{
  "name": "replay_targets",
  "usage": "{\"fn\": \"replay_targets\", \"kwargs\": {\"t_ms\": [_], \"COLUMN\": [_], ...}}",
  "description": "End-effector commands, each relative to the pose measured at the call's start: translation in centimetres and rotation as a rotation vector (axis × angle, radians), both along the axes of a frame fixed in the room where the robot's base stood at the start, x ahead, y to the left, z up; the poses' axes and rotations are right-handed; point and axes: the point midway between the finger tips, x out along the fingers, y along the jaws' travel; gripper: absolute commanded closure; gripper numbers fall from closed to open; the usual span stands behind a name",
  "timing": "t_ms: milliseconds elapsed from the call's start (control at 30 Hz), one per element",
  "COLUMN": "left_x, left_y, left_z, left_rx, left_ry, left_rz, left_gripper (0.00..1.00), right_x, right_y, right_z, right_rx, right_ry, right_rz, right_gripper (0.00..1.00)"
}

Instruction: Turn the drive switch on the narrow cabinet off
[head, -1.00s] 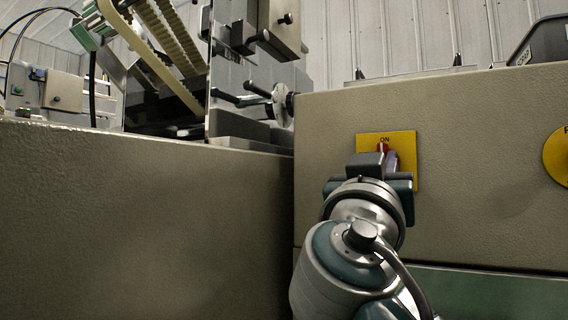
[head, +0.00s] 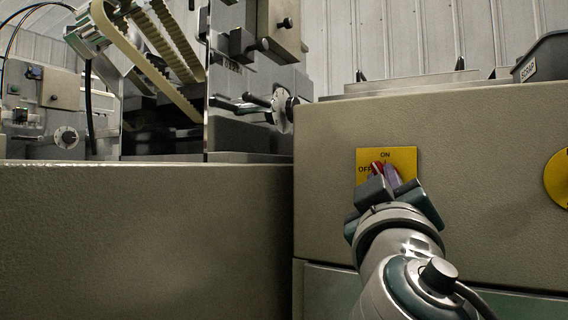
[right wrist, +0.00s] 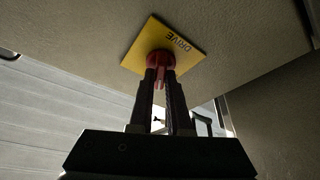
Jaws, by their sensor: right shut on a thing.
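The drive switch is a red knob (head: 377,167) on a yellow plate (head: 402,157) marked ON at the top and OFF at the left, on the front of the narrow cabinet (head: 460,130). The knob's visible tip leans to the upper left, between the two marks. My right gripper (head: 383,178) is shut on the knob from below and is rolled to the left. In the right wrist view, its two fingers hold the red knob (right wrist: 160,58) from both sides, in front of the yellow plate marked DRIVE (right wrist: 183,45). My left gripper is not in view.
A second round yellow plate (head: 558,178) is at the right edge of the cabinet front. A grey bin (head: 545,58) stands on top. A beige machine body (head: 140,235) fills the left, with belts and a handwheel (head: 283,108) behind it.

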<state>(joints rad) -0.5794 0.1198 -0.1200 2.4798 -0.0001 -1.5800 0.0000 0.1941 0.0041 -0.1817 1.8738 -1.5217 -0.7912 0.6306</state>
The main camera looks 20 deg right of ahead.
Motion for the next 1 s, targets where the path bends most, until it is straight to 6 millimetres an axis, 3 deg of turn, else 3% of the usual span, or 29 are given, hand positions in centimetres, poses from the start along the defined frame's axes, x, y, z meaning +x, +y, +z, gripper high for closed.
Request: {"fn": "replay_targets", "kwargs": {"t_ms": [33,700,1000], "left_x": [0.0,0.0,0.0], "left_y": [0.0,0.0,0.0], "left_z": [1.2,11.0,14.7], "left_rx": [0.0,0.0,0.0], "left_ry": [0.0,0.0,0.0], "left_rz": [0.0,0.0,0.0], "left_gripper": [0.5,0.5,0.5], "right_x": [0.0,-0.2,-0.2], "right_y": [0.0,-0.2,-0.2], "right_z": [0.6,1.0,0.9], "right_rx": [-0.029,-0.44,-0.585], "right_ry": [0.037,0.518,0.687], "right_rz": [0.0,-0.001,-0.001], "right_gripper": [1.0,1.0,1.0]}}
